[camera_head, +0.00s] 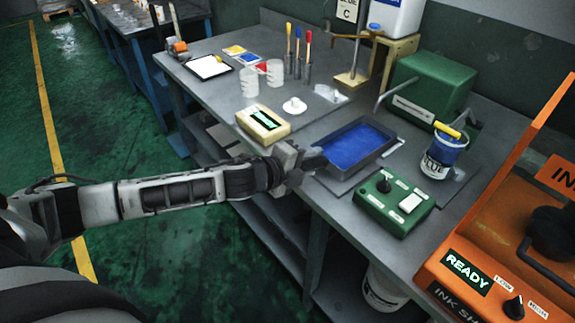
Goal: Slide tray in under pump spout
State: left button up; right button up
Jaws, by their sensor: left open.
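A dark rectangular tray (388,151) with a blue inside lies on the grey bench, on a thin grey plate. A green pump (428,85) stands behind it to the right, and its bent grey spout (385,93) points down near the tray's back edge. I cannot tell whether the spout tip is over the tray. My left gripper (312,159) is open at the tray's near left corner. I cannot tell whether its fingers touch the tray wall. My right gripper is not in view.
A green control box (393,200) lies in front of the tray. A blue-labelled pot (440,155) stands right of it, and an orange machine (500,255) fills the right. A yellowish meter (263,124), white knobbed disc (294,106) and beakers (250,82) stand to the left.

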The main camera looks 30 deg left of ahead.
pick_arm(q)
jog(key=b+v, duration=0.2)
jog(key=v, duration=1.3)
jog(key=shift+s, duration=0.1)
jog(key=s+d+f+n+g+y, duration=0.1)
jog(key=s+d+f+n, duration=0.4)
jog(key=f+n, duration=0.5)
jog(key=s+d+f+n+g+y, duration=0.1)
jog(key=s+d+f+n, duration=0.4)
jog(key=f+n, duration=0.4)
jog(key=shift+s+d+f+n+g, duration=0.4)
jog(key=shift+d+f, duration=0.25)
